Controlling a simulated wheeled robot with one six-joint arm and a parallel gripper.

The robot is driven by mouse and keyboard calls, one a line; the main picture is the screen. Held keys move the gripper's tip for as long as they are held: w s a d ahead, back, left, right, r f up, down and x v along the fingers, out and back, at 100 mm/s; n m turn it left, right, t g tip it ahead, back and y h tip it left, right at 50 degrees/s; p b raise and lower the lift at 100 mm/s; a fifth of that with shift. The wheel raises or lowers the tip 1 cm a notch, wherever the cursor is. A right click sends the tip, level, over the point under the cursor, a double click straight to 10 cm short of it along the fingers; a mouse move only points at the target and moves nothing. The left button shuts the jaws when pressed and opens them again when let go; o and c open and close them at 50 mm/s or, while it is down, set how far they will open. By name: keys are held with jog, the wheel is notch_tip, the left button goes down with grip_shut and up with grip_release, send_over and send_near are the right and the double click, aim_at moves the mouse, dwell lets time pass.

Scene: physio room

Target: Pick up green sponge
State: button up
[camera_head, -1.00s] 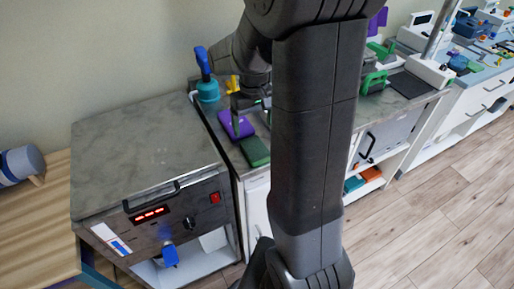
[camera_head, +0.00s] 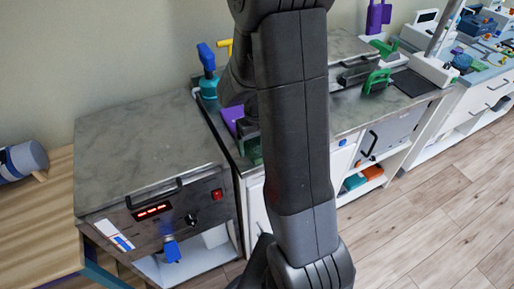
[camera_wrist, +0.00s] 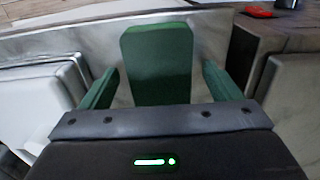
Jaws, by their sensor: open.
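The green sponge (camera_wrist: 157,55) is a dark green block in the wrist view, lying on the grey counter between my gripper's fingers. My gripper (camera_wrist: 160,72) is open, with one finger on each side of the sponge and a visible gap at both sides. Its near end is hidden behind the gripper body. In the head view, only a small part of the green sponge (camera_head: 254,152) shows, beside the dark gripper and behind my arm.
A purple block (camera_head: 231,115) lies beside the sponge. A blue-topped bottle (camera_head: 207,70) stands behind. A grey-topped cabinet (camera_head: 140,150) with a handle adjoins on the left. Green clamp-like items (camera_head: 377,80) stand further right on the counter.

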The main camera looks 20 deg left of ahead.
aim_at(257, 145)
jog(key=c, duration=1.2)
jog(key=shift+o, duration=0.2)
notch_tip(257, 145, up, 10)
